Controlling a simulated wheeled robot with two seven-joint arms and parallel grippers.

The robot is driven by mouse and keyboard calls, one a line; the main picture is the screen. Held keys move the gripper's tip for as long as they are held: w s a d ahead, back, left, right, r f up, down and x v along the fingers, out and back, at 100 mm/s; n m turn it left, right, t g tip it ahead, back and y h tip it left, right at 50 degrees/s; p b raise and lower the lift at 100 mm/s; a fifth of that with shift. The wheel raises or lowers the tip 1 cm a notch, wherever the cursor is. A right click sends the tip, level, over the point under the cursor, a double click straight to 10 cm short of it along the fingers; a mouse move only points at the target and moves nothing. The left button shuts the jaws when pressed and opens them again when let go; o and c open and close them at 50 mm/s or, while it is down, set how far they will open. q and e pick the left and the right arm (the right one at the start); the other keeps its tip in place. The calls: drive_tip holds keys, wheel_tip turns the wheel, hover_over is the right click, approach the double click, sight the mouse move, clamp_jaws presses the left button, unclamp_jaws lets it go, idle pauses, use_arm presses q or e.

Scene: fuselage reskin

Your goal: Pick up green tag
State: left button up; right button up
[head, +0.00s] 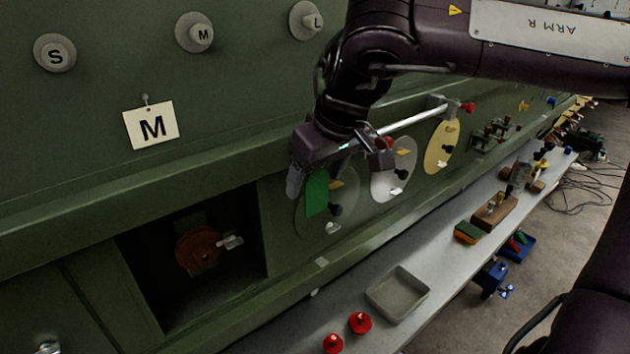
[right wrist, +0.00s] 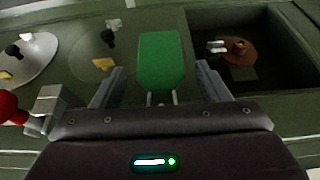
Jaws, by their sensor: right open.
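The green tag (head: 316,192) hangs upright in front of the green panel, just below my right gripper (head: 335,182) in the head view. In the right wrist view the green tag (right wrist: 161,62) lies between the two fingers of my right gripper (right wrist: 160,85), with visible space on both sides. The right gripper is open around the tag and does not visibly touch it. Its fingers are partly hidden in the head view. My left gripper is in neither view.
An open recess (head: 150,265) with a brown reel (head: 199,249) is left of the tag. Below, a shelf holds a grey tray (head: 397,293) and red knobs (head: 360,322).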

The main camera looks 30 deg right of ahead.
drive_tip(key=shift+s, duration=0.15)
drive_tip(key=shift+s+r, duration=0.1)
drive_tip(key=shift+s, duration=0.05)
drive_tip(key=c, duration=1.1)
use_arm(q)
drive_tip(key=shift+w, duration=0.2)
use_arm(e)
drive_tip(key=shift+o, duration=0.2)
